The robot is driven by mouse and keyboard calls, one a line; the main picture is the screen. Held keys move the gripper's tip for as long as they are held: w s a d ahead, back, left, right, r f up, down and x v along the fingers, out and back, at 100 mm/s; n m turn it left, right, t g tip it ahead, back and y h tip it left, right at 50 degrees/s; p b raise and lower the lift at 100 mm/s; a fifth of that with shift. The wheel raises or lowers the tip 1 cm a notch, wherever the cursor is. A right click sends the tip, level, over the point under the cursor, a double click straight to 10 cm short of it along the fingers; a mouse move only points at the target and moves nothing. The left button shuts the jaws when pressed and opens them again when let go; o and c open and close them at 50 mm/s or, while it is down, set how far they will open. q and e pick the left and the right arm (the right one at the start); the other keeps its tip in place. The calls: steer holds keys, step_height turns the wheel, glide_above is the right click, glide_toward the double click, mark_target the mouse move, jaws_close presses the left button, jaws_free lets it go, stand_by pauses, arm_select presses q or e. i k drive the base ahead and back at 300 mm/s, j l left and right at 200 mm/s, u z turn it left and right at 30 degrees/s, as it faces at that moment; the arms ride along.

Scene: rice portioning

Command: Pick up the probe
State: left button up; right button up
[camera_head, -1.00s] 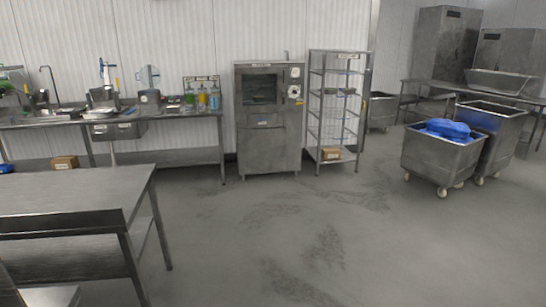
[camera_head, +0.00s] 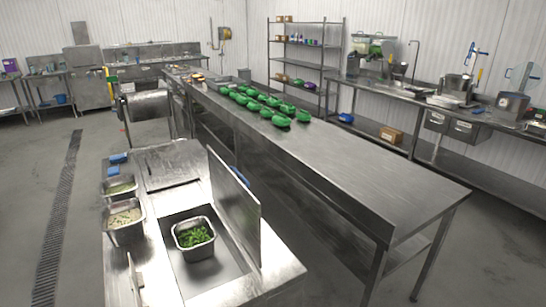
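I cannot make out a probe for certain in the head view. A small blue object (camera_head: 118,158) lies on the far left end of the near steel counter (camera_head: 165,150), too small to identify. Neither of my grippers is in view.
The near counter holds steel pans of food (camera_head: 122,218), a pan of green vegetables (camera_head: 194,236) in a recess and an upright steel panel (camera_head: 233,205). A shelf rack (camera_head: 300,62) stands behind. Floor (camera_head: 40,150) at left is clear.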

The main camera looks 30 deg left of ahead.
mark_target(114, 171)
steer(key=i+l+u, duration=0.2)
steer(key=u, duration=0.25)
steer(key=i+l+u, duration=0.3)
steer(key=u, duration=0.2)
steer(key=i+l+u, duration=0.25)
steer(key=l+u, duration=0.2)
steer(key=i+l+u, duration=0.1)
steer(key=l+u, duration=0.85)
steer(key=i+l+u, duration=0.1)
steer(key=l+u, duration=0.2)
steer(key=l, duration=0.3)
